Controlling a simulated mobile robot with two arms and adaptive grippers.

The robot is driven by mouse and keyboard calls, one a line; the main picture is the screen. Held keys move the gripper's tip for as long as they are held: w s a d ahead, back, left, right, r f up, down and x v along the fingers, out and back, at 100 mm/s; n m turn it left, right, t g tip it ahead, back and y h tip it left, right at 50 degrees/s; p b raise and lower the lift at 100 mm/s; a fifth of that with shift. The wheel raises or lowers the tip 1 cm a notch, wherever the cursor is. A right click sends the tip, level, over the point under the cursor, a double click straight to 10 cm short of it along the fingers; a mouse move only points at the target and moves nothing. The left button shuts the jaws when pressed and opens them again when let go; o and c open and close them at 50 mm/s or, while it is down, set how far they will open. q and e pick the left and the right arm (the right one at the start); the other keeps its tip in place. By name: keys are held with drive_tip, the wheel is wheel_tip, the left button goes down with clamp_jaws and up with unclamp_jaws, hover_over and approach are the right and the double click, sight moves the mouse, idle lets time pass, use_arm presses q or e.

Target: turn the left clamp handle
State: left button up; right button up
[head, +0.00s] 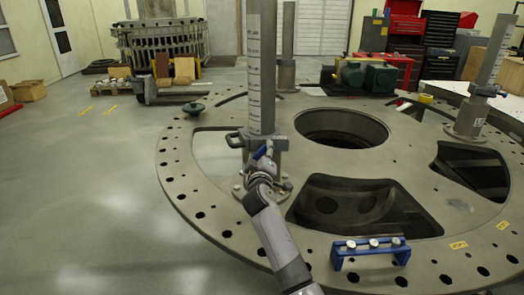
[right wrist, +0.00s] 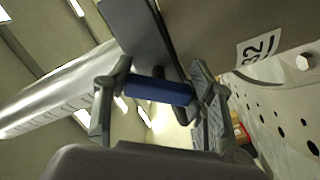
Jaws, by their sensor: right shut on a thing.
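The left clamp (head: 237,140) is a grey collar at the foot of a tall graduated post (head: 261,70) on the turret plate. Its blue handle (head: 263,149) shows just above my right gripper (head: 262,163). In the right wrist view the blue handle (right wrist: 156,91) lies between the two fingers of my right gripper (right wrist: 155,100), which is shut on it. The handle sits beside a dark flat plate of the clamp. In the head view my arm hides part of the clamp's foot. My left gripper is not in view.
The round turret plate (head: 190,185) has large cut-outs and a rim of holes. A blue stand with knobs (head: 370,250) sits at its front. Another post and clamp (head: 485,90) stand at the right. Floor at the left is free.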

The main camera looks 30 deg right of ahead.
drive_tip(key=n+p, duration=0.1)
drive_tip(key=n, duration=0.2)
drive_tip(key=shift+r+n+p, duration=0.3)
drive_tip(key=shift+n+p, duration=0.05)
drive_tip(key=shift+n, duration=0.05)
drive_tip(key=shift+n+p, duration=0.9)
drive_tip(key=shift+n, duration=0.9)
drive_tip(key=shift+c, duration=0.2)
drive_tip(key=o, duration=1.2)
drive_tip(key=shift+f, duration=0.1)
drive_tip(key=v, duration=1.2)
drive_tip(key=shift+d, duration=0.1)
